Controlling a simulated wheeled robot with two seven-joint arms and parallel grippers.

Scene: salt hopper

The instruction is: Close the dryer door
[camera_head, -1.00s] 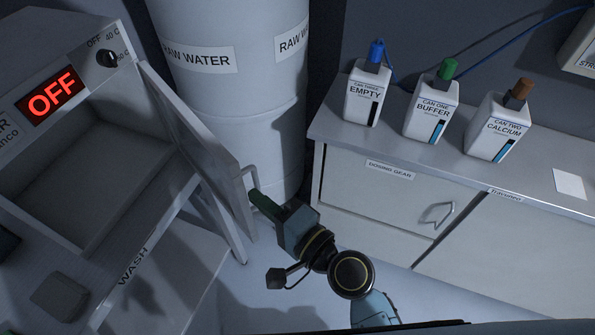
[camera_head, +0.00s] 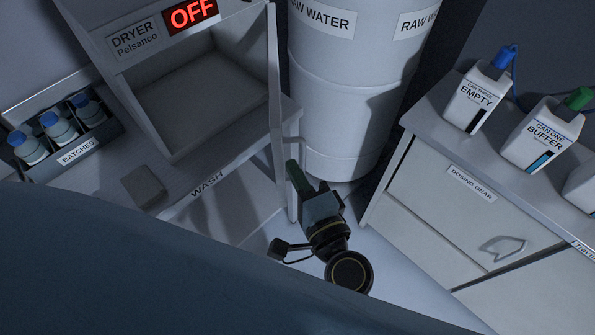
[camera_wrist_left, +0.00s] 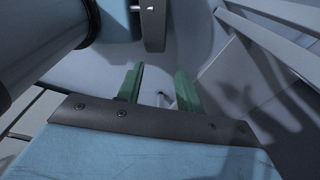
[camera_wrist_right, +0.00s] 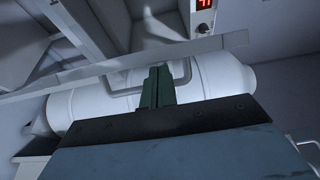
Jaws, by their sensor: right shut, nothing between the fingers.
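The white dryer (camera_head: 138,37) stands open at the upper left of the head view, its display reading OFF. Its door (camera_head: 274,85) stands out at the right side of the opening, seen nearly edge-on. The door handle (camera_head: 297,150) is a grey loop on the outer side. My right gripper (camera_head: 292,166) is shut and empty, its green tips at the handle; I cannot tell whether they touch. In the right wrist view the closed fingers (camera_wrist_right: 158,75) overlap the handle (camera_wrist_right: 184,72), below the door edge (camera_wrist_right: 120,62). My left gripper (camera_wrist_left: 158,82) is open and empty in the left wrist view.
The raw water tank (camera_head: 345,90) stands just right of the door. A dosing gear cabinet (camera_head: 440,200) with cans on top is at the right. A batches rack (camera_head: 78,148) with blue-capped bottles and a small grey block (camera_head: 143,187) lie left of and before the dryer.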

